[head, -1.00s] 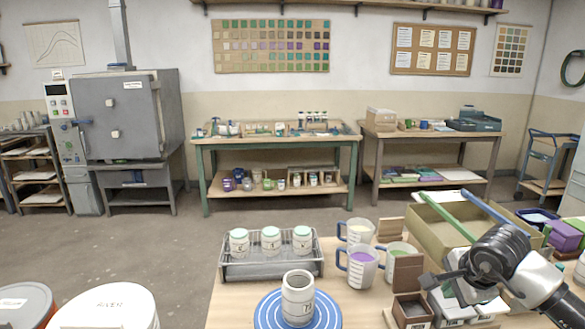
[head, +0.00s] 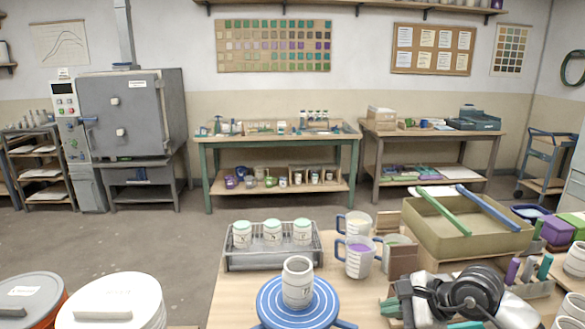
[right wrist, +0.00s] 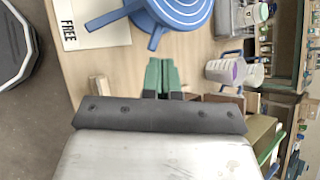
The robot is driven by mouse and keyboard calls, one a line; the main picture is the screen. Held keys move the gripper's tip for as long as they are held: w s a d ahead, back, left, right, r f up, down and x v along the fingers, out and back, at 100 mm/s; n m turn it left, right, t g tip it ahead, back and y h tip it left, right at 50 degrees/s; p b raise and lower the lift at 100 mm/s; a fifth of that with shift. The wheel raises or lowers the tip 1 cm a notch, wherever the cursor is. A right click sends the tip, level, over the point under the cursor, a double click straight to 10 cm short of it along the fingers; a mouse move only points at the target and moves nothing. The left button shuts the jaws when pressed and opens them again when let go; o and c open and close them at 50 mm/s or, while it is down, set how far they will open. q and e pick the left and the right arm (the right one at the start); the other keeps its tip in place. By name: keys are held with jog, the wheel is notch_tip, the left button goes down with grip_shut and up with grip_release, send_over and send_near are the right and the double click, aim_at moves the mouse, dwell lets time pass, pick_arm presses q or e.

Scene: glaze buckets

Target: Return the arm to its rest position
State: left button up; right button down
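My right gripper (head: 391,306) is low over the right part of the work table in the head view, with its dark wrist to its right. In the right wrist view its two green fingers (right wrist: 160,77) lie side by side, shut, with nothing seen between them. The fingers appear apart from the blue banding wheel (head: 268,302), which also shows in the right wrist view (right wrist: 178,17). A pale marked cup (head: 298,283) stands upright on the wheel. My left gripper is not in view.
Measuring jugs (head: 358,257) and a wire rack (head: 271,260) with three lidded jars stand behind the wheel. An olive bin (head: 445,235) with sticks across it is at the right. Open floor lies beyond the table.

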jog(key=s+a+r+m+t+y, duration=0.5)
jog(key=a+r+m+t+y, duration=0.3)
jog(key=m, duration=0.8)
jog(key=s+d+f+m+t+h, duration=0.2)
jog(key=d+f+m+h, duration=0.35)
jog(key=m+h, duration=0.6)
jog(key=s+d+f+m+t+h, duration=0.15)
jog(key=d+f+m+h, duration=0.4)
jog(key=m, duration=1.05)
jog(key=s+a+f+m+g+y, duration=0.1)
jog(key=s+f+m+g, duration=0.3)
jog(key=s+f+g, duration=0.45)
jog(key=s+f+m+g, duration=0.5)
jog(key=s+f, duration=0.1)
jog(key=s, duration=0.5)
notch_tip(320, 180, down, 29)
jog(key=s+g, duration=0.2)
jog(key=s+d+f, duration=0.2)
jog(key=s+f, duration=1.1)
jog(key=s, duration=0.2)
jog(key=shift+s+d+f+n+g, duration=0.25)
jog(key=shift+s+f+n+g, duration=0.05)
jog(key=shift+f+n+g, duration=0.1)
